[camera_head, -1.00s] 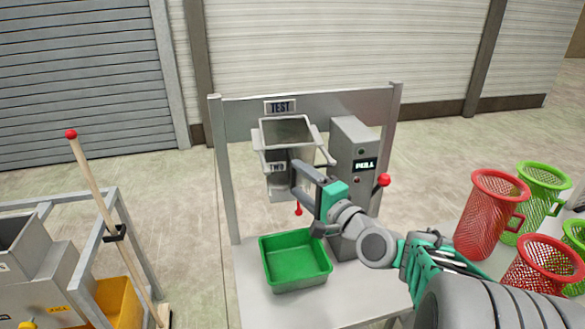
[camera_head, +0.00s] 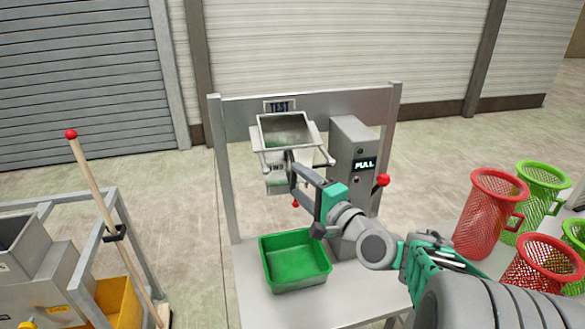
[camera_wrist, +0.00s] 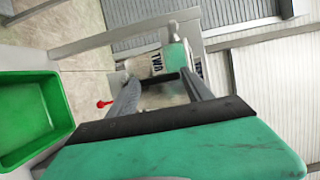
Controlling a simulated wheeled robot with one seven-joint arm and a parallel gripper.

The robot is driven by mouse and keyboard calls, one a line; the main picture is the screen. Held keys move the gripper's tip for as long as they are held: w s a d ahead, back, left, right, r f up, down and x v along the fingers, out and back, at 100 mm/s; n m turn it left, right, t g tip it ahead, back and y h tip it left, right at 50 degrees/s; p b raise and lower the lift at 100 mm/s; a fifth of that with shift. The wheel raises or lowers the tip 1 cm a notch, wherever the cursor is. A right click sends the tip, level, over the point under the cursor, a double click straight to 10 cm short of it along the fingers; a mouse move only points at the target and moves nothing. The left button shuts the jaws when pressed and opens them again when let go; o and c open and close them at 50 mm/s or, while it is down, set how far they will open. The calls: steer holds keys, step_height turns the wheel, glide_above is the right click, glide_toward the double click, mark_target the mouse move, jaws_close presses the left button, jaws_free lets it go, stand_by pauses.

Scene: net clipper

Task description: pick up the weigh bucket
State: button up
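The light grey metal bucket (camera_head: 262,136), which I take for the weigh bucket, hangs in the stand with its open top showing. Its inside looks greenish. In the wrist view, a pale lettered part (camera_wrist: 160,62) and a teal patch (camera_wrist: 176,57) lie beyond the fingers; I cannot tell which piece they belong to. My gripper (camera_head: 291,174) is at the bucket's front lower side. In the wrist view, my gripper (camera_wrist: 160,80) has its two grey fingers apart, with a gap between them. Whether the fingertips touch the bucket is unclear.
A green bin (camera_head: 295,285) sits on the table below the bucket. A grey box with a FULL display (camera_head: 364,164) and red-knobbed lever (camera_head: 383,180) stands right of it. Stand posts (camera_head: 224,180) flank the bucket. Red (camera_head: 485,215) and green (camera_head: 540,190) mesh baskets are at right.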

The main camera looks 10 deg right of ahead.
steer(key=o, duration=0.9)
steer(key=shift+w+a+f, duration=0.15)
steer(key=shift+w+f, duration=0.05)
steer(key=shift+f, duration=0.1)
steer(key=o, duration=0.5)
steer(key=shift+r, duration=0.2)
